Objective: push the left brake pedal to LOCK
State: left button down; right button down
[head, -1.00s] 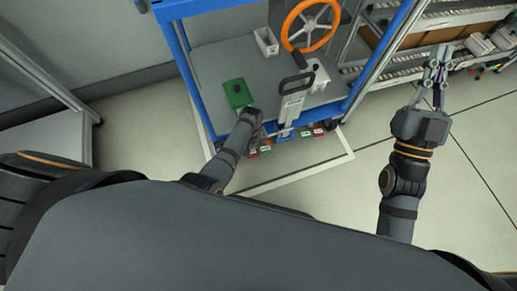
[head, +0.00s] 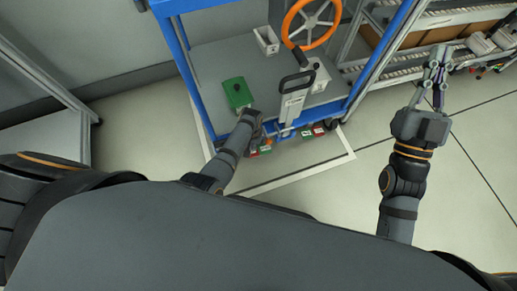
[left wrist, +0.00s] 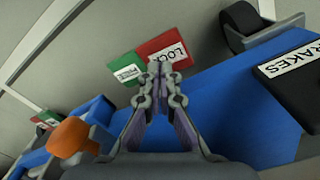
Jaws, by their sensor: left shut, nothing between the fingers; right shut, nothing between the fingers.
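My left gripper (left wrist: 158,70) is shut and empty in the left wrist view, its tips in front of the red LOCK half of a floor-level label (left wrist: 166,48). The green half (left wrist: 124,70) lies to the left of the tips. I cannot tell whether the tips touch anything. An orange rounded part (left wrist: 68,138) sits on blue metal at lower left; I cannot tell whether it is a brake pedal. In the head view the left fingers are hidden by my own wrist, near red and green labels (head: 265,149). My right gripper (head: 437,72) is shut and empty, away from the cart.
The blue-framed cart (head: 180,48) has a grey deck with a green box (head: 238,92), a black-handled lever and an orange wheel (head: 311,22). A second label pair (head: 318,130) lies to the right. A BRAKES sign (left wrist: 291,66) and a caster (left wrist: 241,20) are near the left gripper.

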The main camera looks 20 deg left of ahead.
pick_arm(q)
jog(key=shift+f+b, duration=0.9)
jog(key=shift+f, duration=0.3)
dwell(0.4)
notch_tip(320, 180, up, 7)
jog(key=p, duration=0.8)
dwell(0.4)
